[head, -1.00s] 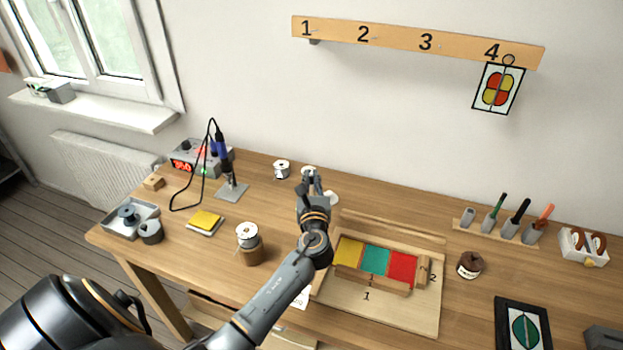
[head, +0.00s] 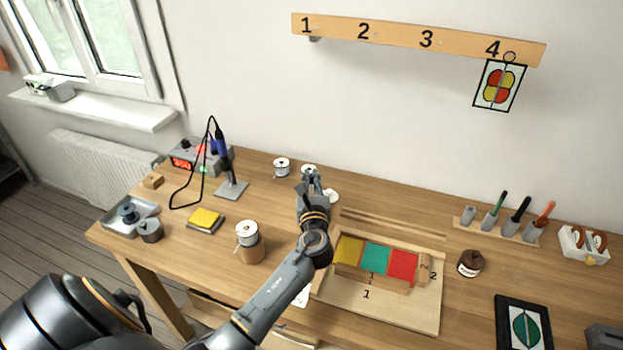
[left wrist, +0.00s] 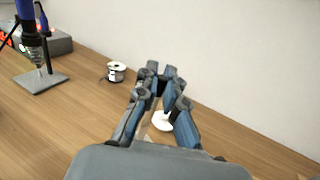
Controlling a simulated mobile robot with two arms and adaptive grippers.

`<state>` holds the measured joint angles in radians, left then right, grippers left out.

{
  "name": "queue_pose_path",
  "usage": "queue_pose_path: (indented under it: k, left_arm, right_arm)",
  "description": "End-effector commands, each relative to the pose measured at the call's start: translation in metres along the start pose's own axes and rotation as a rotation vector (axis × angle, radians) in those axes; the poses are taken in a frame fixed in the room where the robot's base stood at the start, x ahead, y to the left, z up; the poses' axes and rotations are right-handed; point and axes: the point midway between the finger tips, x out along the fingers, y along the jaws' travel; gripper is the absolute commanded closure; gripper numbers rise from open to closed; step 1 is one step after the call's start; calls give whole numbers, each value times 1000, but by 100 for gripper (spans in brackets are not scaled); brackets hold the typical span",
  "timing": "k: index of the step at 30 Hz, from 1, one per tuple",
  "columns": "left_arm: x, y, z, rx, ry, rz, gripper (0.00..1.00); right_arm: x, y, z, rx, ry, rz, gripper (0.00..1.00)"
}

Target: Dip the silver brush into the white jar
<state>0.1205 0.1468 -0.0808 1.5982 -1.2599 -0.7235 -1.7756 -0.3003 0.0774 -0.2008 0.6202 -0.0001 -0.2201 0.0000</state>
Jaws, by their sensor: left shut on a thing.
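My left gripper (head: 311,178) is over the back middle of the table, with its fingers closed together. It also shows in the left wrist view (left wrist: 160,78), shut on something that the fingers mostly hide. I cannot make out the silver brush clearly. A small white round thing (head: 309,169), possibly the white jar, shows just behind the fingertips in the head view. Another low white thing (head: 332,196) lies close to the right of the gripper. In the left wrist view a white rounded thing (left wrist: 162,121) shows between and behind the fingers, partly covered. My right gripper is not in view.
A wire spool (head: 281,168) stands left of the gripper. The soldering iron stand (head: 231,189) is further left. A wooden board (head: 428,312) with coloured glass pieces lies front right. A tool rack (head: 497,233) and a brown jar (head: 470,263) are at the right.

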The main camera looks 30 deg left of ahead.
Motion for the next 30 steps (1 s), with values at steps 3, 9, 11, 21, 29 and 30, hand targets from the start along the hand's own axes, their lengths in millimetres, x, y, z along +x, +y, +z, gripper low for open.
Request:
queue_pose_path:
  k: [3, 9, 11, 21, 29, 30]
  left_arm:
    - [0, 0, -2, 1, 0, 0, 100]
    - [0, 0, -4, 1, 0, 0, 100]
    - [0, 0, -5, 1, 0, 0, 100]
    - [0, 0, -6, 1, 0, 0, 100]
    - [0, 0, -6, 1, 0, 0, 100]
    - [0, 0, -7, 1, 0, 0, 100]
  right_arm:
    - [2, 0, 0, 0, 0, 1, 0]
    - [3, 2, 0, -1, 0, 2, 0]
    - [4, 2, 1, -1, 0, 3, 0]
    - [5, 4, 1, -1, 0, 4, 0]
    - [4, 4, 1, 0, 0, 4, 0]
    - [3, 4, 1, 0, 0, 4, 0]
